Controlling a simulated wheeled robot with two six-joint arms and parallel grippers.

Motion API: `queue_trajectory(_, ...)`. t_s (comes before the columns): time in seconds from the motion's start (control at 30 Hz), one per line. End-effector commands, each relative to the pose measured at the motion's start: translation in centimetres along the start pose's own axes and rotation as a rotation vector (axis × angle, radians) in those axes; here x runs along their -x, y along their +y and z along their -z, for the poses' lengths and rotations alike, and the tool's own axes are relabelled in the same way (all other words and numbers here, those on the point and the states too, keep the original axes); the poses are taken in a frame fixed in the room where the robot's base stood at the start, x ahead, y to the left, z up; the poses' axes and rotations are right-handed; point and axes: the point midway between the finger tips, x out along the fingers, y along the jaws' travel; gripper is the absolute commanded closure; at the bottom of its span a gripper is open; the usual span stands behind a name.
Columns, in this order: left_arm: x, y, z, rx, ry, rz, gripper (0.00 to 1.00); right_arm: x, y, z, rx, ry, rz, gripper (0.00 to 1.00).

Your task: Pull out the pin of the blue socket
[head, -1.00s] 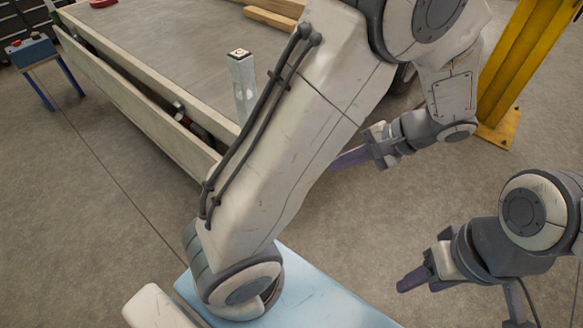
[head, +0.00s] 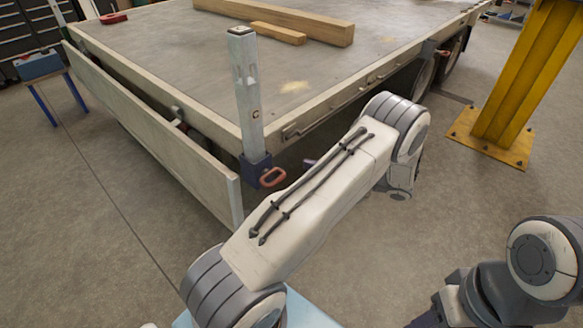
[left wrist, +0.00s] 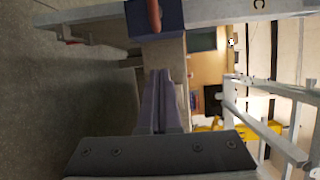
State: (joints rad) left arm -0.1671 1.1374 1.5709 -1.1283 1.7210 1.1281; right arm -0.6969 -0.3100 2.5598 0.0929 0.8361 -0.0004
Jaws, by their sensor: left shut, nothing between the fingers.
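The blue socket (head: 256,169) holds the foot of an upright grey post (head: 247,95) at the near corner of the trailer bed. Its pin shows as a red-orange ring handle (head: 272,177) on the socket's right side. In the left wrist view the blue socket (left wrist: 168,20) and the red pin handle (left wrist: 153,14) are at the top, ahead of the fingers. My left gripper (left wrist: 165,75) is shut and empty, apart from the pin. In the head view my arm hides most of it; a purple fingertip shows right of the ring. My right gripper (head: 430,319) is cut off by the bottom edge.
The trailer bed (head: 190,75) carries wooden beams (head: 290,22). A lowered side board (head: 150,125) hangs at left. A yellow column (head: 510,80) stands at right. A blue box (head: 38,65) sits on a stand at left. The floor between trailer and column is clear.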

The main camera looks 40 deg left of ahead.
Motion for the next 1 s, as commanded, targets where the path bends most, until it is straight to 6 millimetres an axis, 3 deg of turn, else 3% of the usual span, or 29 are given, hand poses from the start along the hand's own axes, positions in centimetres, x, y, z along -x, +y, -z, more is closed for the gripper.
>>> queue_trajectory(0.17,-2.1,0.0,-0.1,0.0,-0.004,-0.001,1.0,-0.2,0.0,0.0,0.0,0.0,0.0,0.48)
queue_trajectory(0.53,-9.9,0.1,-0.1,-0.001,-0.006,-0.001,1.0,-1.1,0.1,-0.1,0.0,0.0,0.0,0.48)
queue_trajectory(0.8,-7.7,0.0,-2.7,-0.001,0.0,-0.001,1.0,-1.5,0.1,-0.1,0.0,0.0,0.0,0.48)
queue_trajectory(1.0,-7.3,0.0,-3.2,0.0,-0.001,-0.001,1.0,-1.5,0.1,-0.1,0.0,0.0,0.0,0.48)
